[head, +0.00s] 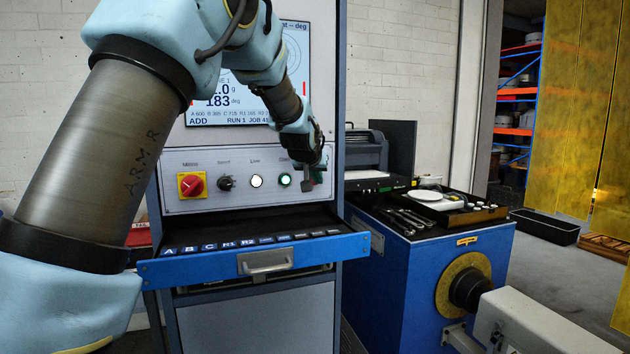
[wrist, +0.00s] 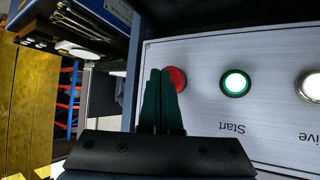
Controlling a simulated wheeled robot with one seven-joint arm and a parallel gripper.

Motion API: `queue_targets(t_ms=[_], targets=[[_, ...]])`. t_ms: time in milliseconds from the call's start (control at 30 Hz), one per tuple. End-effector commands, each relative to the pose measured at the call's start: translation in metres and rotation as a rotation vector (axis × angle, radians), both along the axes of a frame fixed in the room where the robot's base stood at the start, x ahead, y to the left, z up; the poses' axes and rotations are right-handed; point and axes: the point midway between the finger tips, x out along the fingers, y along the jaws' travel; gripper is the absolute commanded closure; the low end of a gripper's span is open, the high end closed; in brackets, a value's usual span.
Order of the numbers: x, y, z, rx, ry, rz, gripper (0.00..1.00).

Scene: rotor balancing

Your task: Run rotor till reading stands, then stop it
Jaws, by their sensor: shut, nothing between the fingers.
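The control panel (head: 240,200) carries a lit green button (head: 285,180), labelled Start in the wrist view (wrist: 235,83). A red button (wrist: 179,79) sits beside it, partly behind my fingertips in the wrist view; my gripper hides it in the head view. My gripper (wrist: 161,72) is shut and empty, its tips at the red button's edge; I cannot tell whether they touch. It also shows in the head view (head: 308,184). The screen (head: 240,110), partly covered by my arm, shows 183 deg, ADD and RUN 1. I cannot make out the rotor for certain.
A red-and-yellow rotary switch (head: 191,184), a black knob (head: 226,184) and a lit white button (head: 257,181) share the panel. An open blue-fronted drawer (head: 210,268) juts out below. A blue cabinet (head: 400,270) with tools on top stands at right.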

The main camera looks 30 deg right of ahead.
Motion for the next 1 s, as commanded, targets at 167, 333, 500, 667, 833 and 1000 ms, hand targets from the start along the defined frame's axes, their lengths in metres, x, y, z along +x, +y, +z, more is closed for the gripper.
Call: queue_targets(t_ms=[167, 333, 500, 667, 833, 1000], targets=[[0.0002, -0.0003, 0.0000, 0.000, 0.000, 0.000, 1.00], [0.0004, -0.0003, 0.0000, 0.000, 0.000, 0.000, 1.00], [0.0017, -0.0004, 0.0000, 0.000, 0.000, 0.000, 1.00], [0.0037, -0.0007, 0.0002, 0.000, 0.000, 0.000, 1.00], [0.0056, -0.0010, 0.0002, 0.000, 0.000, 0.000, 1.00], [0.0075, -0.0013, 0.0001, 0.000, 0.000, 0.000, 1.00]])
